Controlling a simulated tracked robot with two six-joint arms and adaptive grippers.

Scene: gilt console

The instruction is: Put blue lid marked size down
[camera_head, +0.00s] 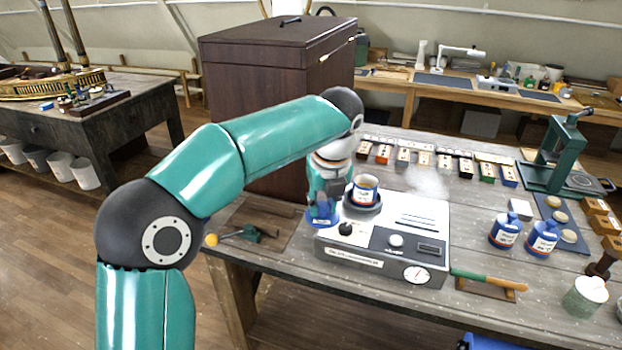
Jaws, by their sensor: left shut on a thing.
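My left gripper (325,196) comes in from the left, at the left side of a grey-and-white apparatus box. It is shut on a small blue lid (321,214), held by the box's left back corner; I cannot tell whether the lid touches anything below. A blue tin with a pale label and amber contents (366,188) stands open on a dark round plate (362,204) on the box, just right of the gripper. Writing on the lid is too small to read. My right gripper is not in view.
The apparatus box (392,240) has knobs and a dial. Two blue-and-white labelled containers (504,231) (543,238) stand to its right. A green press (556,158) is at the back right. A dark cabinet (262,80) stands behind.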

